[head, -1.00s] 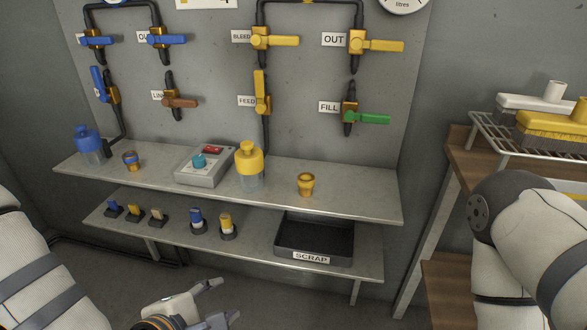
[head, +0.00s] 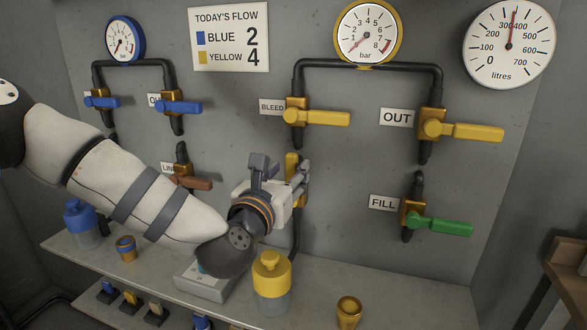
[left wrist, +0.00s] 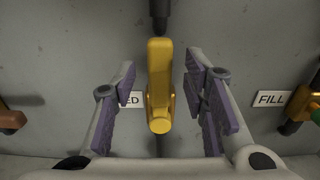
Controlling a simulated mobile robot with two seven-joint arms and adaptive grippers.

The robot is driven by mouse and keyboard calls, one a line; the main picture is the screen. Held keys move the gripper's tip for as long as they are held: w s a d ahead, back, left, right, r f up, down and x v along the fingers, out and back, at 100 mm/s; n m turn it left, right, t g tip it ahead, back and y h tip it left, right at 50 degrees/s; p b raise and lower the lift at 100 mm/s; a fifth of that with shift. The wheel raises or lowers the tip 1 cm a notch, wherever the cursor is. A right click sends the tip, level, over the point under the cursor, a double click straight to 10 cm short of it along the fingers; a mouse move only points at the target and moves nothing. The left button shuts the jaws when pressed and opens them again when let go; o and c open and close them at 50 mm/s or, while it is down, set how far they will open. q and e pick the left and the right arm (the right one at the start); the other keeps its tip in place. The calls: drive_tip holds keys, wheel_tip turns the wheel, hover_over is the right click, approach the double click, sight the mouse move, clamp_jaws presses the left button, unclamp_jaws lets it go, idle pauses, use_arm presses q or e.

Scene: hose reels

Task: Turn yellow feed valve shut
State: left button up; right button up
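The yellow feed valve (head: 291,163) is on the wall panel below the yellow bleed valve, its handle upright in line with the vertical pipe. My left gripper (head: 280,168) is in front of it and hides its lower part and its label in the head view. In the left wrist view, the valve's yellow handle (left wrist: 159,88) stands between the two spread fingers of my left gripper (left wrist: 160,75), with a gap on each side. The left gripper is open and holds nothing. My right gripper is not in view.
The bleed valve (head: 318,117) is just above, the green fill valve (head: 440,225) to the right, the brown-handled valve (head: 190,182) behind my left arm. A yellow-capped bottle (head: 271,282) stands on the shelf below, beside a grey box (head: 203,286). Gauges hang above.

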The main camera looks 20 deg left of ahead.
use_arm(q)
drive_tip(key=shift+w, duration=1.4)
clamp_jaws()
drive_tip(key=shift+d, duration=0.1)
